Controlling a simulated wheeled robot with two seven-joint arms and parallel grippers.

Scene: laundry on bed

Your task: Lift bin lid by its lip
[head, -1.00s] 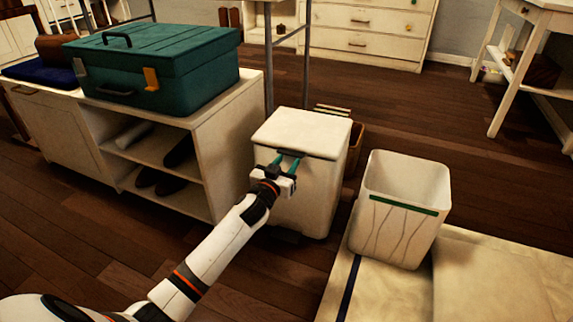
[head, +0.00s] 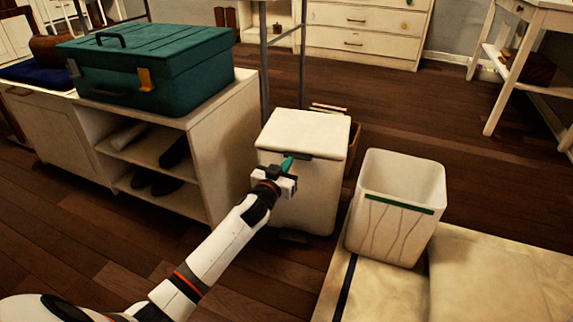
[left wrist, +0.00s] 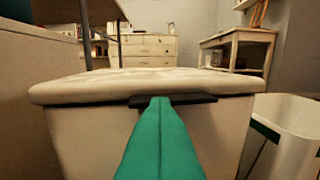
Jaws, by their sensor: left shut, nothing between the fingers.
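The bin (head: 307,192) is a white box standing on the floor beside the shelf unit. Its white lid (head: 305,131) looks closed, and a dark lip (head: 294,156) runs along the lid's front edge. My left gripper (head: 287,165) is in front of the bin with its green fingers shut, close by the lip. In the left wrist view the shut fingers (left wrist: 160,140) point at the dark lip (left wrist: 173,99) just under the lid (left wrist: 150,82). I cannot tell whether the fingertips touch the lip. My right gripper does not show.
An open white basket (head: 396,210) with a green stripe stands right of the bin on a pale mat (head: 490,275). A shelf unit (head: 225,150) carrying a green case (head: 150,72) stands to the left. A brown box (head: 354,148) is behind the bin. Wooden floor is clear farther back.

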